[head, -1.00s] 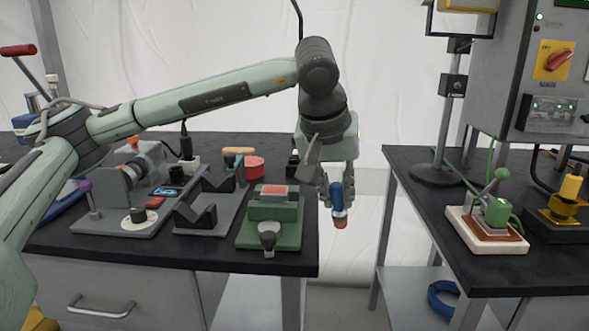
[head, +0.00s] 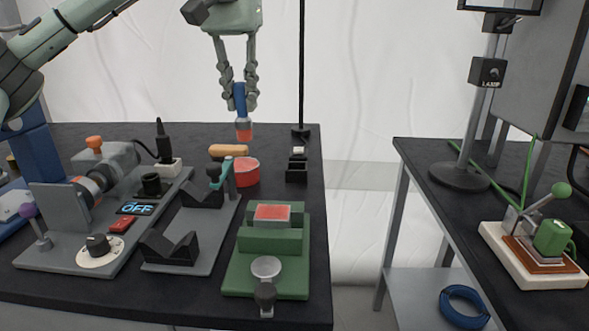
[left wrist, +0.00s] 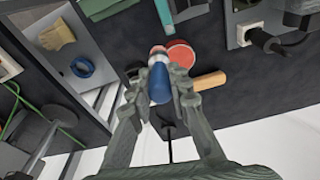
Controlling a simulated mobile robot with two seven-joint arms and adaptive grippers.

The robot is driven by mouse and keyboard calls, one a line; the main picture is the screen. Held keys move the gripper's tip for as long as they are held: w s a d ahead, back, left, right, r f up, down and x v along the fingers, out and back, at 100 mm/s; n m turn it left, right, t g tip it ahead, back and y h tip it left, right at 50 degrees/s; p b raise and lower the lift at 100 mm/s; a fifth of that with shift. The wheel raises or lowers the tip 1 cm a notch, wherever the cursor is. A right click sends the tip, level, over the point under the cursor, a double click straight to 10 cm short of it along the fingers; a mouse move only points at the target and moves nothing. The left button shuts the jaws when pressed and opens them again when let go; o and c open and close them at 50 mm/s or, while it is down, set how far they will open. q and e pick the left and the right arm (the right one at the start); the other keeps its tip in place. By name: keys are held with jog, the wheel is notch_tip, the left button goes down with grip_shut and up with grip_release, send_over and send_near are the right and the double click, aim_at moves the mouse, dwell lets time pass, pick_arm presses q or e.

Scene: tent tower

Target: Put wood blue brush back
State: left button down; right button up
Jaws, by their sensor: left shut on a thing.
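My left gripper (head: 238,98) is shut on the blue brush (head: 240,96), which hangs upright with its orange-red end down. The brush also shows between the fingers in the left wrist view (left wrist: 185,95). A round red container (head: 246,173) stands on the dark table, below and just beyond the brush in the head view. It also shows near the brush's lower end in the left wrist view (left wrist: 181,52). The exact gap between brush and container cannot be told. My right gripper is not in view.
A tan-handled tool (head: 228,150) and a teal tool (head: 226,176) are near the red container. A small black holder (head: 297,168) and a thin black pole (head: 302,70) stand to its right. A green vise (head: 268,250) and grey fixture (head: 190,222) are nearer. A gap separates the right table (head: 415,165).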

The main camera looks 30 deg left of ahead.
pick_arm(q)
jog(key=shift+w+a+f, duration=0.2)
jog(key=shift+w+f, duration=0.1)
jog(key=shift+f, duration=0.1)
jog(key=shift+w+f, duration=0.2)
jog(key=shift+w, duration=0.05)
jog(key=shift+w+d+f, duration=0.85)
jog(key=shift+w+f, duration=0.8)
jog(key=shift+f, duration=0.1)
jog(key=shift+w+d+f, duration=0.85)
jog(key=shift+w+f, duration=0.75)
jog(key=shift+f, duration=0.1)
jog(key=shift+w+d+f, duration=0.85)
jog(key=shift+w+f, duration=0.8)
jog(key=shift+f, duration=0.1)
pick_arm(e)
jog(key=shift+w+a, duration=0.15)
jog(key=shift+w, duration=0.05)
pick_arm(q)
jog(key=shift+f, duration=0.15)
jog(key=c, duration=1.4)
grip_release()
